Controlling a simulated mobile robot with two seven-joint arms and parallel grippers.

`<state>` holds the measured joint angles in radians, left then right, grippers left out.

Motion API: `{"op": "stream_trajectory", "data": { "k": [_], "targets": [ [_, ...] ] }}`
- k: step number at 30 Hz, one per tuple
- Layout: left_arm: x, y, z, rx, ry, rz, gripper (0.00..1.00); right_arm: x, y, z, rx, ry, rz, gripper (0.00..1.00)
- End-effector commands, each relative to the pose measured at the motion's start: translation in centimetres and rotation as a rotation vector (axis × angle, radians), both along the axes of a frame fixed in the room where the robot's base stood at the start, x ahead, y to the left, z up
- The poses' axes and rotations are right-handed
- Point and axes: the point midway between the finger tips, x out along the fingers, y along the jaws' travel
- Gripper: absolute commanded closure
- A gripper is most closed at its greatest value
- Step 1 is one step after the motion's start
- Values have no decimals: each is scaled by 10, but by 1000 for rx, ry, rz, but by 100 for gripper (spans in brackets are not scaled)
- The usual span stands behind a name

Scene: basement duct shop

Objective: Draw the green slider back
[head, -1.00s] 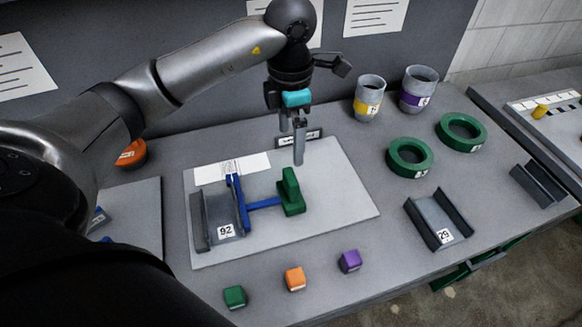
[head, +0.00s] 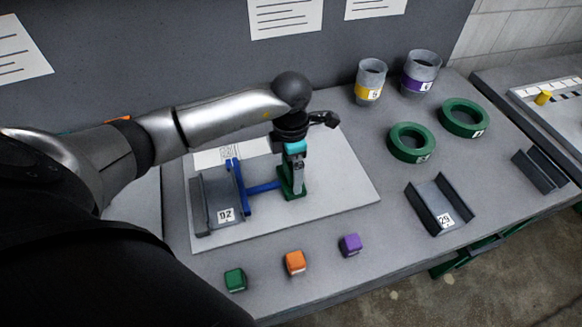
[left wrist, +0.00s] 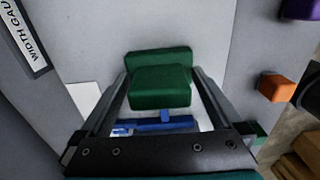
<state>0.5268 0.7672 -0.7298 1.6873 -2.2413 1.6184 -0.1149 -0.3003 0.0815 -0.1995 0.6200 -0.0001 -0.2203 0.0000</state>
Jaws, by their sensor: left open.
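The green slider (head: 290,190) stands on a white board, joined by a blue rod (head: 262,187) to a blue upright plate (head: 236,186) at the grey channel (head: 214,200) marked 92. My left gripper (head: 295,184) is lowered over the slider and hides much of it in the head view. In the left wrist view the slider's green block (left wrist: 160,87) shows between the two open fingers of my left gripper (left wrist: 158,80), with the blue rod behind it. I cannot tell whether either finger touches it. My right gripper is not in view.
A green cube (head: 235,279), an orange cube (head: 295,262) and a purple cube (head: 350,244) lie along the front. A grey channel (head: 440,207) marked 29, green rings (head: 411,143) and two cups (head: 370,82) stand to the right. The board's right part is clear.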

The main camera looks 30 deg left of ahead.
Motion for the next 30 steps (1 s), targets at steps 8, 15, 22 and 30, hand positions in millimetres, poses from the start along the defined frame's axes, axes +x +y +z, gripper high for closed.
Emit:
{"op": "stream_trajectory", "data": {
  "k": [8,15,22,30],
  "targets": [
    [0,0,-1,0,0,0,3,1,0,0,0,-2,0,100],
    [0,0,0,1,-1,0,30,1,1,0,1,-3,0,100],
    [0,0,0,0,0,0,56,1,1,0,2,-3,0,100],
    [0,0,0,-1,-1,0,87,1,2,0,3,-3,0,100]
  ]
}}
